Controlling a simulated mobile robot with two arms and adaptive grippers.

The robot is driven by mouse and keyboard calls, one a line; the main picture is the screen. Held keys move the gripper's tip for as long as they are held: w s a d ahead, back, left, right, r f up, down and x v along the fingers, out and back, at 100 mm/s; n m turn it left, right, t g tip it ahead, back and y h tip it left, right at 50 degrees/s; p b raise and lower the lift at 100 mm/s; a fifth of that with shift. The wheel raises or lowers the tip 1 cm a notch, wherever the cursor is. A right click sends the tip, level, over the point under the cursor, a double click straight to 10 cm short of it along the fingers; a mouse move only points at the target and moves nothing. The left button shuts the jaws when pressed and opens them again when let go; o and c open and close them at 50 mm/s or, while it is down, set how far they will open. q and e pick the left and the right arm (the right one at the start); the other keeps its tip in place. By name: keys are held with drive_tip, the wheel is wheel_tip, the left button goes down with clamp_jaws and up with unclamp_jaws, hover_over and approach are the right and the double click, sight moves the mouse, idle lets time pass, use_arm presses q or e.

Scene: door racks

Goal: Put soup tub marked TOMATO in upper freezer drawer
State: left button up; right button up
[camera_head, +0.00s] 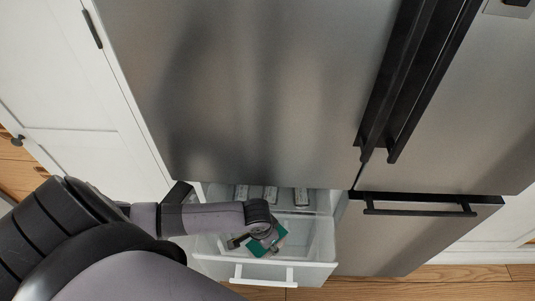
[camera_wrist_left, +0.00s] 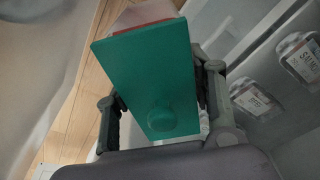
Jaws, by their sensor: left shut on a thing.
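My left gripper (camera_head: 268,241) is shut on a tub with a green lid (camera_wrist_left: 150,75). The lid is rectangular with a round knob and faces the wrist camera; the tub's pale and reddish body (camera_wrist_left: 140,16) shows only at the top edge. Its marking is hidden, so I cannot read TOMATO on it. In the head view the green lid (camera_head: 257,248) appears over an open white drawer (camera_head: 215,268) low in the fridge. I cannot tell whether the tub touches the drawer. My right gripper is out of view.
Several labelled packs (camera_head: 270,194) stand at the back of the open compartment; two labelled packs (camera_wrist_left: 300,58) show in the left wrist view. A closed steel drawer (camera_head: 400,240) with a black handle is to the right. Large steel doors (camera_head: 250,90) stand above, and a white cabinet (camera_head: 75,100) stands left.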

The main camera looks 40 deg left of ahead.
use_arm(q)
drive_tip(key=shift+w+f, duration=0.1)
drive_tip(key=shift+f, duration=0.3)
wheel_tip(320, 180, down, 3)
drive_tip(key=shift+f+b, duration=0.1)
drive_tip(key=shift+b, duration=0.3)
drive_tip(key=shift+f, duration=0.3)
drive_tip(key=o, duration=1.1)
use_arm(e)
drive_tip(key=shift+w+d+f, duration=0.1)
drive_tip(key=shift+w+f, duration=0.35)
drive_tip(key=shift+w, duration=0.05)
use_arm(q)
drive_tip(key=r, duration=0.4)
drive_tip(key=s+r+p, duration=0.1)
drive_tip(key=r, duration=0.3)
drive_tip(key=s+r+p, duration=0.1)
drive_tip(key=r, duration=0.3)
drive_tip(key=shift+a+r, duration=0.1)
drive_tip(key=shift+a, duration=0.1)
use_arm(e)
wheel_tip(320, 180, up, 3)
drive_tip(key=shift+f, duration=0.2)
